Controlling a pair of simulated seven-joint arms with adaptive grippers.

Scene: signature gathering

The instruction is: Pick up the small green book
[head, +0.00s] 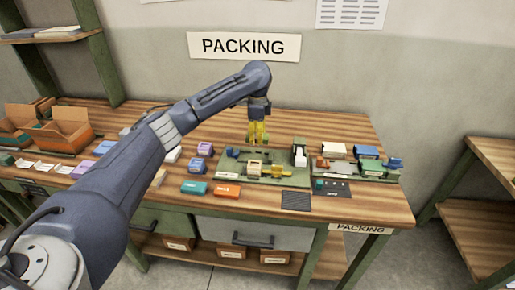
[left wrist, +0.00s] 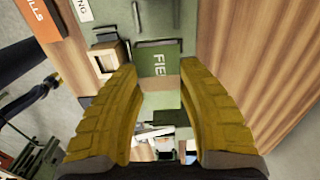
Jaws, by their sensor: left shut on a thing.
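My left gripper (head: 257,133) comes down over the back of the packing bench, above the green tray. In the left wrist view its yellow fingers (left wrist: 158,68) are shut on the small green book (left wrist: 158,58), one on each side. The book's cover shows pale letters starting "FIE"; the rest is hidden. In the head view only a little green shows between the fingers, so I cannot tell the book's height above the tray. My right gripper is not in view.
The green tray (head: 290,181) holds several small blocks. An orange block (head: 227,190) and a teal block (head: 194,188) lie in front left of it, with a dark ridged pad (head: 296,201) at its front. Cardboard boxes (head: 66,129) stand far left. Bare wood lies behind the tray.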

